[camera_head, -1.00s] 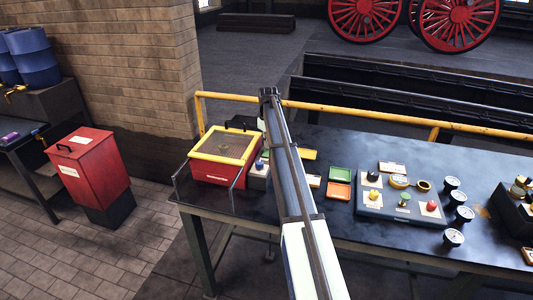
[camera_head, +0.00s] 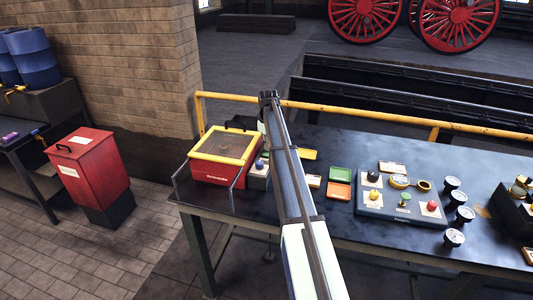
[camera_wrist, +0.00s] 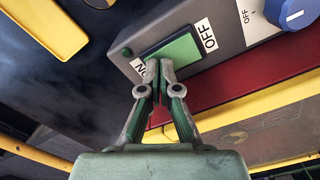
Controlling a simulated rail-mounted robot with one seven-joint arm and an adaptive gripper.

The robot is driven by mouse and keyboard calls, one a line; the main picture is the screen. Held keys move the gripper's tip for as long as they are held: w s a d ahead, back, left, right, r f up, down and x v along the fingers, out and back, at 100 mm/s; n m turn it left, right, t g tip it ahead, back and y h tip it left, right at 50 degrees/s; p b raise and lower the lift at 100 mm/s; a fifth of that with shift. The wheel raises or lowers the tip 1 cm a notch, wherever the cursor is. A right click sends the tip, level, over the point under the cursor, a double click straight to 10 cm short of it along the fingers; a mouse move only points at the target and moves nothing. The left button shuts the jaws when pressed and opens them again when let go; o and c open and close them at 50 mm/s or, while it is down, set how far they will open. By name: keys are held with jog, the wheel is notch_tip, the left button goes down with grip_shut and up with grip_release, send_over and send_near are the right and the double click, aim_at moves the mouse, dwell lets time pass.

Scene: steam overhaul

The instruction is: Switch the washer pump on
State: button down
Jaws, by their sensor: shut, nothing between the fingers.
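The parts washer (camera_head: 212,172) is a red box with a yellow-rimmed top at the bench's left end. Its grey control box (camera_head: 258,181) stands at its right side, partly hidden by my arm. In the wrist view the control box carries a green rocker switch (camera_wrist: 180,48) with an ON label (camera_wrist: 149,70) and an OFF label (camera_wrist: 206,36). My gripper (camera_wrist: 162,72) is shut and empty, its tips at the rocker's ON end, partly covering the ON label. I cannot tell whether they touch. A small green lamp or button (camera_wrist: 127,51) sits beside the rocker.
A blue knob (camera_wrist: 298,14) with its own OFF mark is on the same box. Yellow (camera_head: 309,154), green (camera_head: 340,174) and orange (camera_head: 339,190) trays and a panel with knobs (camera_head: 400,207) lie right of my arm. A yellow rail (camera_head: 370,116) runs behind the bench.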

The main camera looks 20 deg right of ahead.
jog(key=shift+r+p, duration=1.7)
jog(key=shift+r, duration=1.75)
